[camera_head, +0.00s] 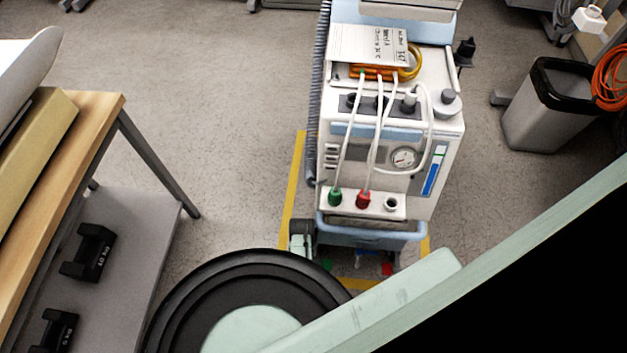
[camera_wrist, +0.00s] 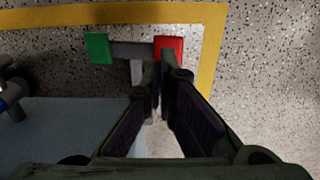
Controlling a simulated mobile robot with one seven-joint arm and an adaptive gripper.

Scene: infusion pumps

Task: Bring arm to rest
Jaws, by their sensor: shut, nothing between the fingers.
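My gripper (camera_wrist: 158,88) is in the wrist view, its two dark fingers drawn together with nothing held between them. It points down toward the speckled floor and a grey T-shaped bar (camera_wrist: 131,50) with a green pedal (camera_wrist: 98,48) and a red pedal (camera_wrist: 169,48). Whether the fingertips touch the bar cannot be told. In the head view my arm covers the lower middle and right, and I cannot make out the gripper there.
A white and blue medical machine (camera_head: 345,140) with green and red plugs stands ahead, inside a yellow floor line (camera_head: 295,190). A wooden-topped table (camera_head: 100,115) is at left. A grey bin (camera_head: 545,115) stands at right. Open floor lies between table and machine.

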